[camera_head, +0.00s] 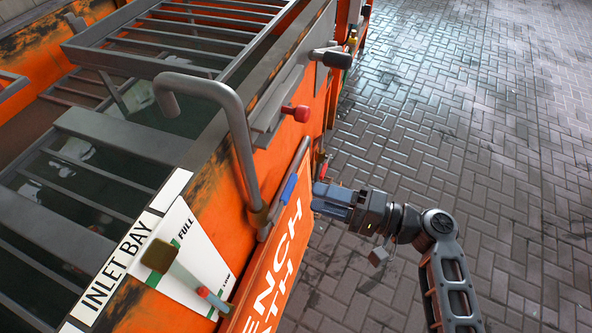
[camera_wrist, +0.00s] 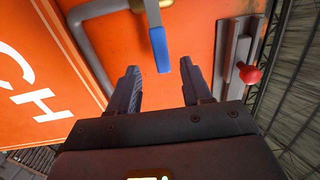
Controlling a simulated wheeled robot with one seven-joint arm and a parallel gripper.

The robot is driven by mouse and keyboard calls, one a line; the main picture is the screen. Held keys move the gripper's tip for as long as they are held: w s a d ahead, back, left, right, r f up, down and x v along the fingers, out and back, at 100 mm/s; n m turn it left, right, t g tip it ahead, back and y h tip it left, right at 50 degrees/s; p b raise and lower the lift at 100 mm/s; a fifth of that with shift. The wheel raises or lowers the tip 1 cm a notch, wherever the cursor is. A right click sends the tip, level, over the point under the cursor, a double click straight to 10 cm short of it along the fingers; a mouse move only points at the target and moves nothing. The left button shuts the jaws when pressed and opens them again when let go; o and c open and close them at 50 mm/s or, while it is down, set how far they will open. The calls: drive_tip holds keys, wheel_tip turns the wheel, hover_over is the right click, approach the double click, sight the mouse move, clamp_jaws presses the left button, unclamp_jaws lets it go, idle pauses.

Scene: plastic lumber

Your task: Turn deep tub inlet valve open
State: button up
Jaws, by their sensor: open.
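A valve lever with a blue grip (camera_head: 289,188) is on the orange side wall of the tub, at the foot of a bent grey pipe (camera_head: 240,140). In the wrist view the blue grip (camera_wrist: 159,50) hangs from a grey lever arm at the top middle, with part of a brass-coloured body above it. My gripper (camera_head: 318,199) is open and empty, just right of the blue grip in the head view. In the wrist view its two fingers (camera_wrist: 160,80) lie to either side below the blue grip, which lines up with the gap between them. Contact does not show.
A red knob (camera_head: 302,113) on a grey slide plate and a black handle (camera_head: 330,57) stick out farther along the wall. A label reading INLET BAY (camera_head: 115,262) and a level gauge are nearer. Open brick paving (camera_head: 470,120) lies to the right.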

sight(293, 190)
drive_tip(key=shift+x, duration=3.85)
clamp_jaws()
